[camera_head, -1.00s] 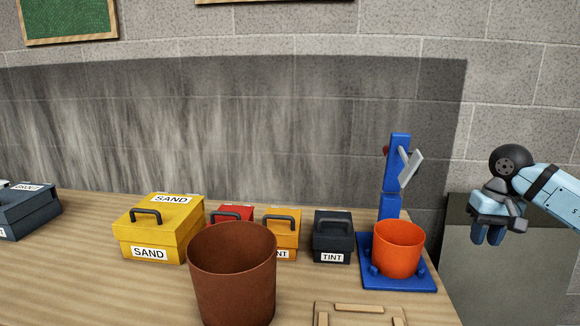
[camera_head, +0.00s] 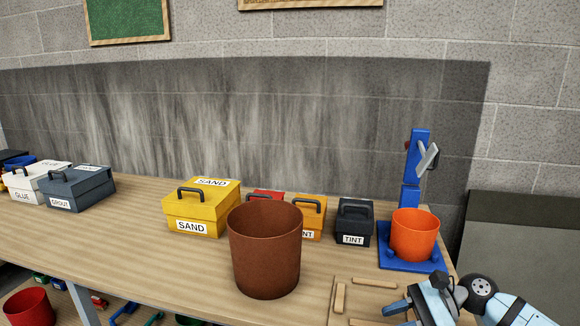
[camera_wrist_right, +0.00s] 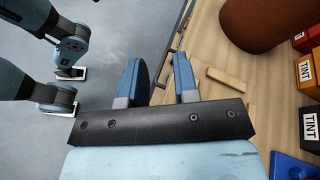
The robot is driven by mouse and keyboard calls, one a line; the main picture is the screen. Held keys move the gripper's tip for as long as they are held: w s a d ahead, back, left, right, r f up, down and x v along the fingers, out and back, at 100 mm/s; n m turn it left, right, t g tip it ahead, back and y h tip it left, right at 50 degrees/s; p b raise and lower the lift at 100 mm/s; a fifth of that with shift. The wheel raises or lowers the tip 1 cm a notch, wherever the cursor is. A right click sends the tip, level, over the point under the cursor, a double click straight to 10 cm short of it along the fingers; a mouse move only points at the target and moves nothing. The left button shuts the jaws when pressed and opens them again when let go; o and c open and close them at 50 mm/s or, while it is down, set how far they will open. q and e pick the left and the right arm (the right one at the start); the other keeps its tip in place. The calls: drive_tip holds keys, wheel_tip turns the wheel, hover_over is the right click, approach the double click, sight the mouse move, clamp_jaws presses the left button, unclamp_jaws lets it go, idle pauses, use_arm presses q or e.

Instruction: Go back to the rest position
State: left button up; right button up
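My right gripper (camera_head: 396,313) is at the lower right of the head view, over the front right part of the table. It also shows in the right wrist view (camera_wrist_right: 157,78), where its two blue fingers stand apart with nothing between them. My left gripper is not in the head view. In the right wrist view, light blue links of mine show at the upper left, over the grey floor. The wooden table (camera_head: 110,237) bears boxes and buckets.
A brown bucket (camera_head: 265,250) stands mid-table. An orange bucket (camera_head: 414,235) sits on a blue stand (camera_head: 416,170). Behind are a yellow SAND box (camera_head: 200,208) and a dark TINT box (camera_head: 354,222). A wooden frame (camera_head: 339,298) lies near the right gripper. GLUE (camera_head: 37,182) and GROUT (camera_head: 77,189) boxes stand left.

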drive_tip(key=s+a+f+m+t+y, duration=0.2)
drive_tip(key=a+m+t+y, duration=0.3)
drive_tip(key=m, duration=0.7)
drive_tip(key=s+f+n+t+h, duration=0.3)
drive_tip(key=s+f+n+h, duration=0.5)
drive_tip(key=f+n, duration=0.55)
drive_tip(key=s+f+n+t+h, duration=0.2)
drive_tip(key=s+f+n+h, duration=0.7)
drive_tip(key=n, duration=0.7)
use_arm(q)
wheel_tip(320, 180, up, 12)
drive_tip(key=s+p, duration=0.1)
drive_tip(key=p, duration=1.3)
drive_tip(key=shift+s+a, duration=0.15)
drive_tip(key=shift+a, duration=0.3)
use_arm(e)
wheel_tip(320, 180, up, 11)
drive_tip(key=s+y, duration=0.1)
drive_tip(key=shift+d+f+m, duration=0.2)
drive_tip(key=shift+d+m, duration=0.1)
drive_tip(key=shift+m, duration=0.15)
drive_tip(key=shift+s, duration=0.1)
